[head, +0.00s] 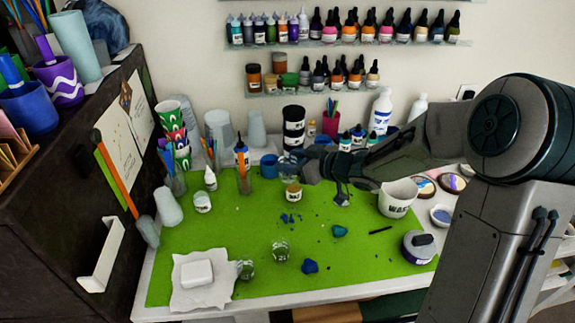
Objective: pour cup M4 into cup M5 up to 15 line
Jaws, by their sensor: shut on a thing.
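My gripper (319,177) is above the far middle of the green mat, seen small and partly hidden by its own links. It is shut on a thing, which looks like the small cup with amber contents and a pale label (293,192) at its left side. I cannot tell whether this cup touches the mat. Two small clear cups with dark labels stand on the mat: one nearer the middle (281,251) and one by the white paper (246,269). Their labels and fill lines are too small to read, so I cannot tell which is M4 or M5.
A white tub (397,197) and a dark round jar (418,247) stand at the right of the green mat (200,235). A white block (197,273) lies on paper at front left. Blue lumps (310,267) and crumbs lie mid-mat. Bottles and cups crowd the back.

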